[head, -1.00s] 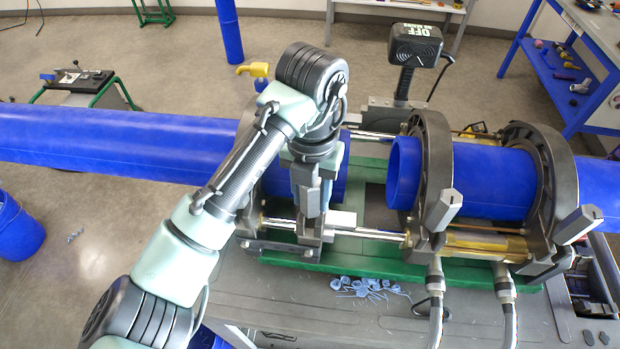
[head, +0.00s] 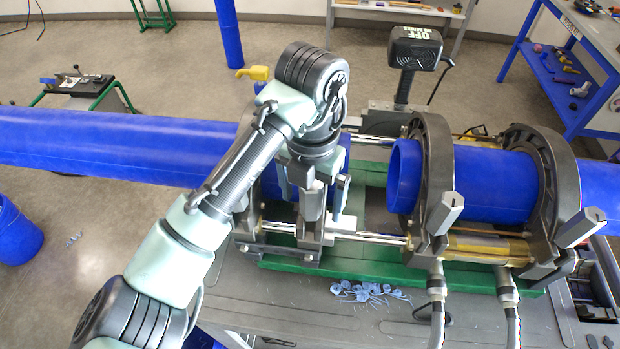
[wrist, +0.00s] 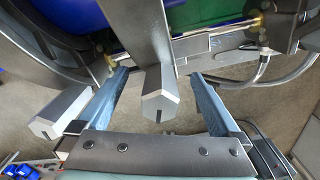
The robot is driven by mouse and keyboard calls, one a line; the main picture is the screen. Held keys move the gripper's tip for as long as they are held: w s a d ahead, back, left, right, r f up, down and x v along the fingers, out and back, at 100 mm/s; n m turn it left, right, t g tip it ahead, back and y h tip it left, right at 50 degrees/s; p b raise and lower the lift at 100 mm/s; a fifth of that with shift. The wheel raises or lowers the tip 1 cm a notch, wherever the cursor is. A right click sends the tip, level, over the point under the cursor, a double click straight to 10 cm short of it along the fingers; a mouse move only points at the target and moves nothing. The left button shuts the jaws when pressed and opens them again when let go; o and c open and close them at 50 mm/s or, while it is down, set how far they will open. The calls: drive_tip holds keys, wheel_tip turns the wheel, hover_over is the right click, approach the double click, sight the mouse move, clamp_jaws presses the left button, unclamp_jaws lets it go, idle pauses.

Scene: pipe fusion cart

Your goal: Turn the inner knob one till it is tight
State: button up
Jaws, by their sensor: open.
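The inner knob (wrist: 160,96) of the left clamp pair is a grey, angular block with a dark slot in its end. In the wrist view it stands between the two fingers of my gripper (wrist: 160,77). My gripper is open, with a visible gap on both sides of the knob. In the head view my gripper (head: 314,196) is over the left clamps, and my wrist hides part of them. A second grey knob (wrist: 60,115) stands outside the left finger in the wrist view.
The right clamps carry knobs, one inner (head: 445,212) and one outer (head: 582,227). A long blue pipe (head: 110,145) lies at left and a short one (head: 495,182) at right. Blue shavings (head: 368,293) lie on the cart. Hoses (head: 437,300) rise at the front right.

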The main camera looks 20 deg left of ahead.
drive_tip(key=shift+r+p, duration=2.95)
drive_tip(key=shift+r, duration=0.1)
drive_tip(key=shift+f, duration=0.1)
drive_tip(key=shift+s+f, duration=0.1)
drive_tip(key=shift+s, duration=0.05)
